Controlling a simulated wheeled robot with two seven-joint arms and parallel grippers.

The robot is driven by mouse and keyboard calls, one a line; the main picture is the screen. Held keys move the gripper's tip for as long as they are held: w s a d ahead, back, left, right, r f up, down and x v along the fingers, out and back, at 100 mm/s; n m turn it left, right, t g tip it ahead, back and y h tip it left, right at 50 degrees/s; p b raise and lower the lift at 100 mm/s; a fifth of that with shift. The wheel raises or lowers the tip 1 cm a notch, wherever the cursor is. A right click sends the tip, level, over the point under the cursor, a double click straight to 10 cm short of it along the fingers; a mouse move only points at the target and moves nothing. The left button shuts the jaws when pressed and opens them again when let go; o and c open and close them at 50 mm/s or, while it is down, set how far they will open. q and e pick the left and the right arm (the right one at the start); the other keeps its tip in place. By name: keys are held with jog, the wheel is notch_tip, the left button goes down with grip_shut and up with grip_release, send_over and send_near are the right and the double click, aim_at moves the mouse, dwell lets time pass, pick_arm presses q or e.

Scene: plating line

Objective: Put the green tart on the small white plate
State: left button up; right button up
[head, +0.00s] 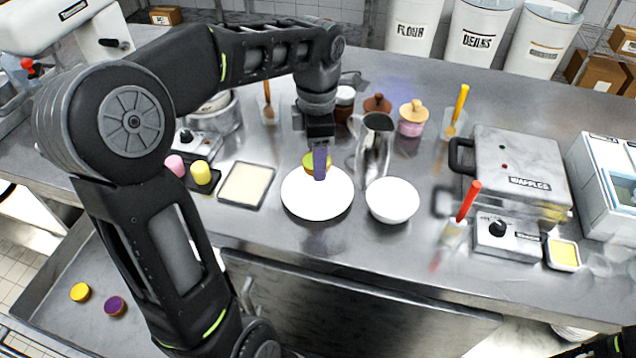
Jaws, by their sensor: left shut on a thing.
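The green tart (311,160), yellow-green on top, is between the fingers of my left gripper (319,165), which points down and is shut on it. The fingers hide part of the tart. The small white plate (317,207) lies on the steel counter, and the tart shows over its back part. I cannot tell whether the tart touches the plate or is held just above it. My right gripper is not in view; only a bit of my right arm shows at the bottom right corner.
A white bowl (392,201) stands close right of the plate, and a metal pitcher (374,150) behind it. A framed cream tray (246,186) lies to the left. A waffle maker (515,170) stands right. Yellow (80,292) and purple (115,306) tarts are lower left.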

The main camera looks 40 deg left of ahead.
pick_arm(q)
send_over(317, 194)
jog(key=shift+w+f, duration=0.1)
jog(key=shift+f, duration=2.1)
jog(key=shift+f+p, duration=0.5)
jog(key=shift+f, duration=1.35)
jog(key=shift+f, duration=0.2)
jog(key=o, duration=0.8)
jog(key=shift+r, duration=0.1)
notch_tip(317, 194, up, 12)
jog(key=shift+r+b, duration=0.1)
jog(key=shift+b, duration=0.35)
